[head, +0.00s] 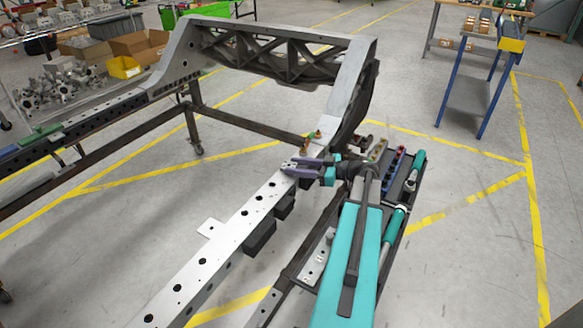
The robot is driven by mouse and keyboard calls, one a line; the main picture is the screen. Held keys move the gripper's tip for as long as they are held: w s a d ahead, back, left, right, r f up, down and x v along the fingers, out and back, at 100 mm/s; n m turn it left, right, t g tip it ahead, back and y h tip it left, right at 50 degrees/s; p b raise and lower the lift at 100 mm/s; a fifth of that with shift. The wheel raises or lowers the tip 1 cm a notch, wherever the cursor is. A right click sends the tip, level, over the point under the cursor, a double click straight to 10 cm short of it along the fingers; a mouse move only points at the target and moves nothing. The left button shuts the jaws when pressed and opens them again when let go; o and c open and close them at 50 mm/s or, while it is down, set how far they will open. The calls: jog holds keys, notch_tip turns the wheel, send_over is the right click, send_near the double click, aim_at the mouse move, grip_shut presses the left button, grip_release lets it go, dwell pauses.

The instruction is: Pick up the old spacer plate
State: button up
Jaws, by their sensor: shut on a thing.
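My gripper (288,167) is low over the far end of the pale perforated chassis rail (245,222), close to the foot of the raised frame. Its grey-purple fingers point left and are closed on a thin piece, which I take to be the old spacer plate. The fingers hide most of that piece, so its shape and whether it still touches the rail cannot be told. Brass-coloured bolts (305,144) stand just beyond the gripper.
The raised chassis frame (345,85) stands behind the gripper. A flat tab (211,228) and dark blocks (260,237) stick out from the rail's sides. A dark tool tray (403,180) with teal-handled tools lies right. A blue-legged stand (468,92) is far right, with open floor before it.

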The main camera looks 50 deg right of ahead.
jog(key=shift+r, duration=0.15)
jog(key=shift+r, duration=1.45)
jog(key=shift+s+r+b, duration=0.25)
jog(key=shift+s+b, duration=0.05)
jog(key=shift+b, duration=0.05)
jog(key=s+r+b, duration=0.1)
jog(key=s, duration=1.4)
jog(key=shift+s+d+r, duration=0.2)
jog(key=shift+d, duration=0.05)
